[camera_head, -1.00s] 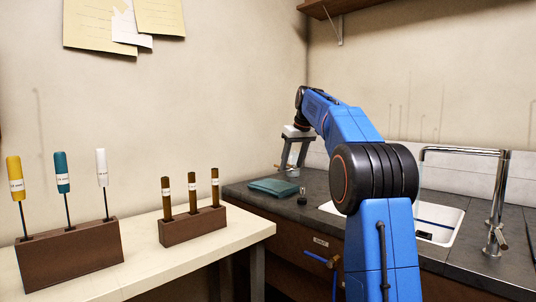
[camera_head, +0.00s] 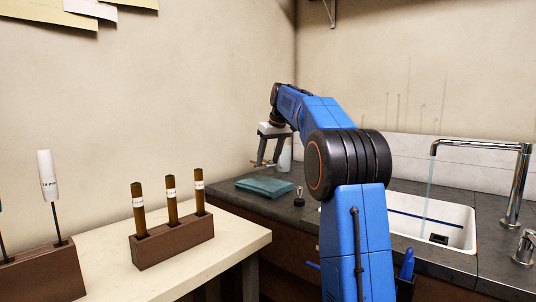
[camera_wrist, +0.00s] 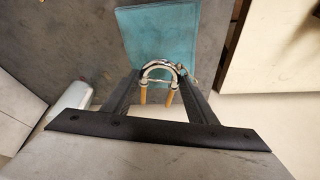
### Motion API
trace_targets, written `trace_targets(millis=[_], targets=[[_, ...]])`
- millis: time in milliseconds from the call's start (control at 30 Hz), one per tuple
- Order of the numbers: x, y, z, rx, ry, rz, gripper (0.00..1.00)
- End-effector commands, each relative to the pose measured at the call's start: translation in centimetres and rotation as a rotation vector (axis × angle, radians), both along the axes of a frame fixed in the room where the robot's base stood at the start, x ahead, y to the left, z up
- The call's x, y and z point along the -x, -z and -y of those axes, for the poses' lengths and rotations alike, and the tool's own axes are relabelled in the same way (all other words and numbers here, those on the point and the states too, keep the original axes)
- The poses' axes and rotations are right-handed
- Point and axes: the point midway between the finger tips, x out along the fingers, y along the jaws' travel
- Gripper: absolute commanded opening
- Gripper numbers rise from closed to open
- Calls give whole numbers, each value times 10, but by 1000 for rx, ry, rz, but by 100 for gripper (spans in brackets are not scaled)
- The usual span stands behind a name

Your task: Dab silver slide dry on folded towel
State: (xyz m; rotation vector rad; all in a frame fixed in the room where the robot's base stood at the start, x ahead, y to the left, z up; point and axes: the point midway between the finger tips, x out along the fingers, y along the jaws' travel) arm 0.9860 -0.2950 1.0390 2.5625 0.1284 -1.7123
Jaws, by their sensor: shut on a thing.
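The silver slide (camera_wrist: 160,68) is a shiny U-shaped bow with two brass-coloured legs, seen in the wrist view. My gripper (camera_wrist: 160,78) is shut on it, one finger on each side. In the head view my gripper (camera_head: 267,163) points down, and only a small brass-coloured bit of the slide shows between its fingers. The folded towel (camera_head: 264,187) is teal and lies flat on the dark counter below my gripper. In the wrist view the towel (camera_wrist: 155,30) lies beyond the slide. The slide appears above the towel; I cannot tell any contact.
A white bottle (camera_head: 285,158) stands behind my gripper. A small dark object (camera_head: 299,197) stands right of the towel. The white sink (camera_head: 450,223) and chrome tap (camera_head: 517,185) are at right.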

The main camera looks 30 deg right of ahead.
Motion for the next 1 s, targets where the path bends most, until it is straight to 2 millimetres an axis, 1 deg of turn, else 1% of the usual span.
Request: trace_targets(millis=[200, 600, 800, 1000], targets=[[0, 18, 0, -1, 0, -1, 29], [0, 48, 0, 0, -1, 0, 29], [0, 58, 0, 0, -1, 0, 29], [0, 61, 0, 0, -1, 1, 29]])
